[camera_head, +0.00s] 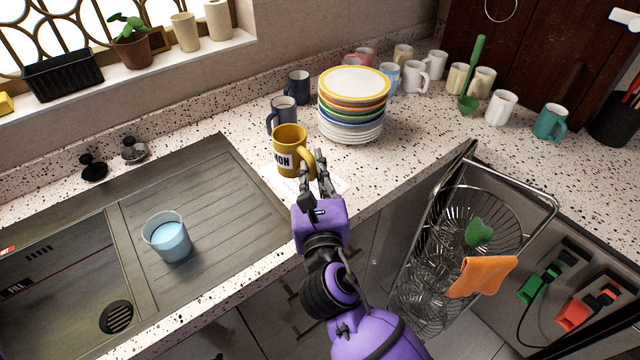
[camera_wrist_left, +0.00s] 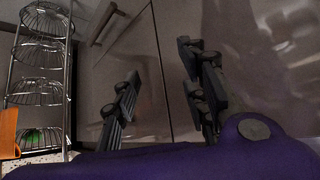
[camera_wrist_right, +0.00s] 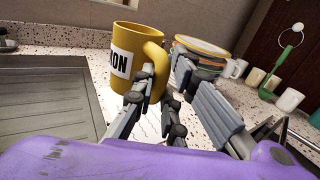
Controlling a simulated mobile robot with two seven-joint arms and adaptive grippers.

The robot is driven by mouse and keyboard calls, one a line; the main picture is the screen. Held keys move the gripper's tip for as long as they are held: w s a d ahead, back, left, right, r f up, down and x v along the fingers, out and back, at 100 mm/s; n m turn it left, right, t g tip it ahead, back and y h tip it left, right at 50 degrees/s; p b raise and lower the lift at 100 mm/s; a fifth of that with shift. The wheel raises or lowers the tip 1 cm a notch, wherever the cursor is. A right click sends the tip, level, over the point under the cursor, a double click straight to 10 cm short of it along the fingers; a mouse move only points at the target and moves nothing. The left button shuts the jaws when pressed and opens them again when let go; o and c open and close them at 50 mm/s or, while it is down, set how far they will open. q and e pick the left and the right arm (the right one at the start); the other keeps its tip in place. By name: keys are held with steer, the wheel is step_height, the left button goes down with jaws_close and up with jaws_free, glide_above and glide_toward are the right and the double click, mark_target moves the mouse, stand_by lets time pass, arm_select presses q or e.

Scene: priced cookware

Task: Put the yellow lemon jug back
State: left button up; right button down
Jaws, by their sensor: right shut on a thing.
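The yellow lemon jug (camera_head: 289,146) has a white label with black letters, of which "ON" shows. It is upright near the counter's edge, right of the sink's drainboard. It also shows in the right wrist view (camera_wrist_right: 124,75). My right gripper (camera_head: 319,168) is shut on the jug's handle, on its right side. The fingers hide the lower part of the handle. I cannot tell whether the jug's base touches the counter or the white paper (camera_head: 328,184) below it. My left gripper (camera_wrist_left: 163,85) is open and empty, in front of grey cabinet doors; the head view does not show it.
A stack of plates (camera_head: 352,104) stands close behind the jug at right, with dark blue mugs (camera_head: 283,113) behind it. Several mugs line the back. A blue cup (camera_head: 168,238) stands on the drainboard. A wire basket rack (camera_head: 440,260) is at right.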

steer(key=w+f, duration=0.1)
steer(key=f, duration=0.2)
steer(key=w+d+f+b, duration=0.1)
steer(key=w+f, duration=0.1)
steer(key=f, duration=0.1)
steer(key=w+d+f+b, duration=0.1)
steer(key=w+f, duration=0.1)
steer(key=f, duration=0.1)
steer(key=shift+w, duration=0.1)
steer(key=shift+f+b, duration=0.3)
steer(key=shift+b, duration=0.05)
steer(key=shift+r, duration=0.2)
steer(key=shift+f, duration=0.25)
arm_select(q)
steer(key=s+f, duration=0.1)
steer(key=a+f, duration=0.1)
steer(key=f, duration=0.1)
steer(key=shift+s+a, duration=0.1)
steer(key=shift+s, duration=0.25)
arm_select(e)
steer(key=c, duration=1.8)
jaws_free()
steer(key=shift+o, duration=0.2)
arm_select(q)
steer(key=shift+w, duration=0.1)
arm_select(e)
steer(key=shift+r, duration=0.1)
